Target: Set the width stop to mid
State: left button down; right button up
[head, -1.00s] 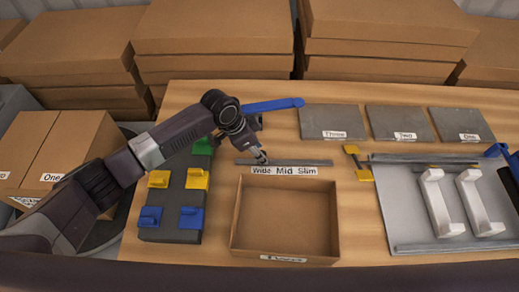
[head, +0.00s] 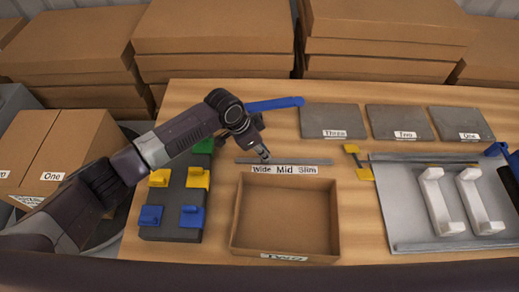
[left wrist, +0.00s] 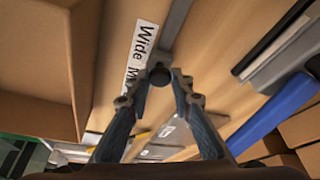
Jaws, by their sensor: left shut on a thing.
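The width stop's grey rail (head: 305,162) runs across the table behind the box, with a white label strip (head: 284,170) reading Wide, Mid, Slim along its front. My left gripper (head: 265,158) is over the rail's left part, behind the word Wide and towards Mid. In the left wrist view its fingers are closed on a small dark round knob (left wrist: 160,76), the width stop, beside the label strip (left wrist: 141,50). The gripper hides most of the knob in the head view. My right gripper is not in view.
An open cardboard box (head: 283,222) stands just in front of the rail. A dark block with coloured clips (head: 178,215) is at left, a blue bar (head: 275,104) behind. A metal tray with white handles (head: 400,220) is at right, below three grey plates (head: 398,121).

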pick_arm(q)
jog(key=d, duration=0.7)
jog(key=shift+b, duration=0.3)
jog(key=shift+a, duration=0.15)
jog(key=c, duration=1.7)
grip_release()
jog(key=shift+a+r, duration=0.1)
jog(key=v, duration=1.2)
